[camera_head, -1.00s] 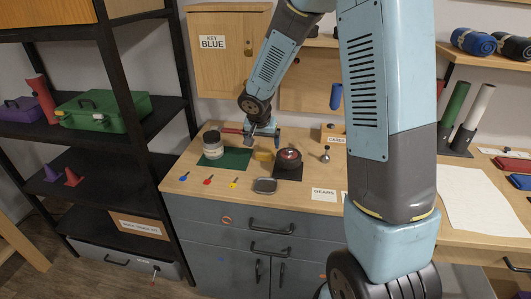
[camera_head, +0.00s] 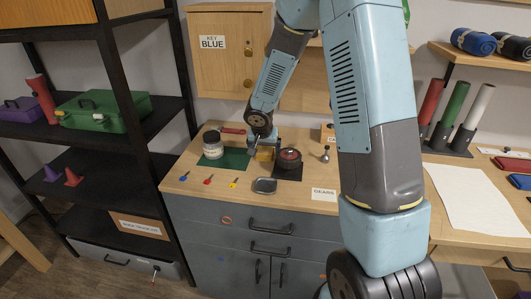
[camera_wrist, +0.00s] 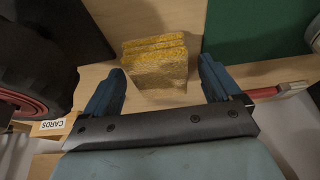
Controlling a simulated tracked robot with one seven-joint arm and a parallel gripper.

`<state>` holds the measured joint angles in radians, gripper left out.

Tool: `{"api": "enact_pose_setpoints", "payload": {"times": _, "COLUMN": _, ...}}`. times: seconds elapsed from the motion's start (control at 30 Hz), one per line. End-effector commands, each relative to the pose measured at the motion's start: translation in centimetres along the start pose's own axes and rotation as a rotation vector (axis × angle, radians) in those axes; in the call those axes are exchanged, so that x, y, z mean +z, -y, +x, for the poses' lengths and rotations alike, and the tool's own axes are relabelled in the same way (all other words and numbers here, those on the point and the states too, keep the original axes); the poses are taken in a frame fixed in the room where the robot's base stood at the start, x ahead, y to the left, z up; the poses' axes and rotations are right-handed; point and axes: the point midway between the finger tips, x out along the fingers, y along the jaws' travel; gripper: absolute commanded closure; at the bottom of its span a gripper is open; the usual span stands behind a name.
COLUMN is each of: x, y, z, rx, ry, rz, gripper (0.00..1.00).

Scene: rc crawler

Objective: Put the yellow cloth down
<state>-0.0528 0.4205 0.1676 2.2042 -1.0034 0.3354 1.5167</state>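The yellow cloth (camera_wrist: 158,66) is a folded, layered, speckled block resting on the wooden top. In the head view it is a small yellow patch (camera_head: 264,154) between the green mat and a black wheel. My gripper (camera_head: 265,143) is just above it, pointing down. In the wrist view my gripper (camera_wrist: 162,78) is open, one blue finger near each side of the cloth. The cloth shows between and beyond the fingertips, with visible gaps. I see no grip on it. In the head view, the fingers partly hide its upper edge.
A red-rimmed black wheel (camera_head: 289,158) stands close right of the cloth on a dark mat. A jar (camera_head: 212,143) stands on the green mat (camera_head: 236,158) to the left. A red-handled tool (camera_wrist: 275,91) lies near one finger. A metal tray (camera_head: 264,185) and small keys lie in front.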

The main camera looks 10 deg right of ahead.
Motion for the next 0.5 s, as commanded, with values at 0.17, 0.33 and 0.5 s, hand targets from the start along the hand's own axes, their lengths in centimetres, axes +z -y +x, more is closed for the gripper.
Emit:
{"api": "enact_pose_setpoints", "payload": {"times": 0.17, "x": 0.05, "y": -0.09, "z": 0.04, "rx": 0.002, "ry": 0.001, "rz": 0.000, "gripper": 0.29}}
{"api": "enact_pose_setpoints", "payload": {"times": 0.33, "x": 0.05, "y": -0.07, "z": 0.02, "rx": 0.002, "ry": 0.001, "rz": 0.000, "gripper": 0.45}}
{"api": "enact_pose_setpoints", "payload": {"times": 0.5, "x": 0.04, "y": -0.06, "z": 0.01, "rx": 0.002, "ry": 0.001, "rz": 0.000, "gripper": 0.61}}
